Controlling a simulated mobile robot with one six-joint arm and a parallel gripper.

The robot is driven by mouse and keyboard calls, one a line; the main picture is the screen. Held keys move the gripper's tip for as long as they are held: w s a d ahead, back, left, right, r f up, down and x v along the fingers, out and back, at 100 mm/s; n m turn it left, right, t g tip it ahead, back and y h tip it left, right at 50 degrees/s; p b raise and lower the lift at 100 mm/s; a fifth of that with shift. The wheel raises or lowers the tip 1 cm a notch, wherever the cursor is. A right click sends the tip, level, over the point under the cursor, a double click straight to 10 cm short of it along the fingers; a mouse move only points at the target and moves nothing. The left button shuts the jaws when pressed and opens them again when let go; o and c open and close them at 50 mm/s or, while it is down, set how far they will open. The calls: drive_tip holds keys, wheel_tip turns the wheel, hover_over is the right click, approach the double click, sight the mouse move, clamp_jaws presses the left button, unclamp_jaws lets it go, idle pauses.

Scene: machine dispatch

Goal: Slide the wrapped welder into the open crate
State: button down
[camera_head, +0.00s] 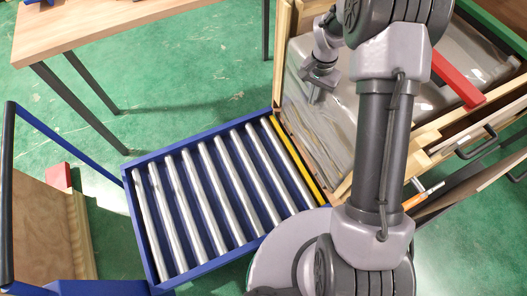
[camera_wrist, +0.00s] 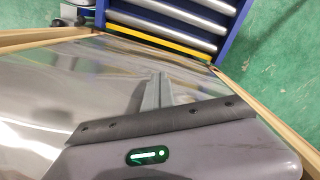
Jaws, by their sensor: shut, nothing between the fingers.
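The wrapped welder (camera_head: 330,128) is a large grey block in shiny clear film. It stands inside the wooden crate (camera_head: 284,45), whose open side faces the roller table. The film fills much of the wrist view (camera_wrist: 60,85). My gripper (camera_head: 315,97) is at the welder's left part in the head view, over the wrapped surface. In the wrist view my gripper (camera_wrist: 157,78) is shut with nothing between its fingers, and its tips point toward the rollers. I cannot tell whether the tips touch the film. My arm hides part of the welder and crate.
The blue roller table (camera_head: 205,262) is empty, with a yellow strip (camera_head: 298,160) at the crate mouth. A red bar (camera_head: 458,75) lies over the welder's right part. A wooden table (camera_head: 85,28) is at upper left. An orange-handled tool (camera_head: 414,201) is beside the crate.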

idle(0.3)
wheel_tip(320, 180, up, 16)
drive_tip(key=a+p, duration=0.1)
drive_tip(key=p, duration=1)
drive_tip(key=shift+s+a+p, duration=0.15)
drive_tip(key=shift+s+p, duration=0.05)
drive_tip(key=shift+p, duration=0.15)
wheel_tip(320, 180, down, 15)
drive_tip(key=b, duration=1.1)
